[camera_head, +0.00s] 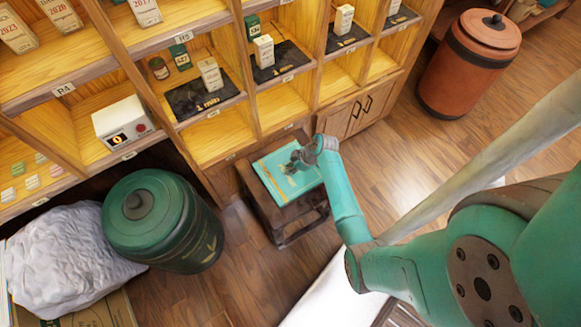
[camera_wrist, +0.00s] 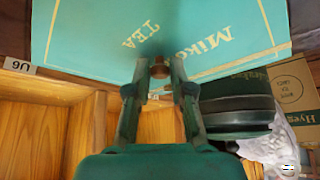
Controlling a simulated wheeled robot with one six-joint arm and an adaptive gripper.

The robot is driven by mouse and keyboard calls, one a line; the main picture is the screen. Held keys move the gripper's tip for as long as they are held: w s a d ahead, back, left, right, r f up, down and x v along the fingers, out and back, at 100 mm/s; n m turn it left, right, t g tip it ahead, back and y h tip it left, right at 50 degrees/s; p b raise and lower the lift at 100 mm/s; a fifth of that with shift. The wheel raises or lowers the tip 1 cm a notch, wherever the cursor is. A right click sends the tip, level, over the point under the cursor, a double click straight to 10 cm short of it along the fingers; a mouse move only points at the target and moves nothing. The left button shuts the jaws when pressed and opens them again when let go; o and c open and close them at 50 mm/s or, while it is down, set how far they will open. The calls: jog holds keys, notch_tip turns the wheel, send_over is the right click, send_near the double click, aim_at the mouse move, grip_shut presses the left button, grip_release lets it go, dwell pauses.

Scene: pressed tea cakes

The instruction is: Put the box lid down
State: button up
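The box lid (camera_head: 273,168) is a flat teal panel with gold lines. In the head view it is over the small dark wooden stand (camera_head: 293,229), roughly level; I cannot tell whether it rests on it or hangs just above. The wrist view shows the lid (camera_wrist: 90,35) large, with gold lettering including "TEA". The gripper hides part of the lid in the head view.
Wooden shelves (camera_head: 224,131) with boxes and dark mats stand behind the stand. A green lidded canister (camera_head: 165,222) is to the left, beside a white sack (camera_head: 68,258). A reddish canister (camera_head: 468,66) stands at upper right. Wooden floor (camera_head: 400,160) is open right of the stand.

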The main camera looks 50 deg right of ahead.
jog(key=o, duration=0.3)
jog(key=shift+r, duration=0.15)
jog(key=v, duration=1.2)
jog(key=s+a+m+t+h, duration=0.1)
jog(key=s+a+m+h, duration=0.1)
jog(key=s+a, duration=0.5)
jog(key=s+a+m+t+h, duration=0.2)
jog(key=s+a, duration=0.3)
jog(key=a, duration=0.5)
jog(key=s+a+r+t, duration=0.2)
jog(key=s+r, duration=0.3)
jog(key=r, duration=0.3)
jog(key=s+a+r+m+t, duration=0.1)
jog(key=s+a+r+t, duration=0.1)
jog(key=r, duration=0.7)
jog(key=s+a+r+m+t+y, duration=0.1)
jog(key=s+a+r+t, duration=0.1)
jog(key=s+r, duration=0.5)
jog(key=shift+s+a+r+t, duration=0.15)
jog(key=shift+a+r+t, duration=0.05)
jog(key=shift+a+r, duration=0.2)
jog(key=shift+s+a+r+t, duration=0.15)
jog(key=shift+a+r+t, duration=0.1)
jog(key=shift+a, duration=0.25)
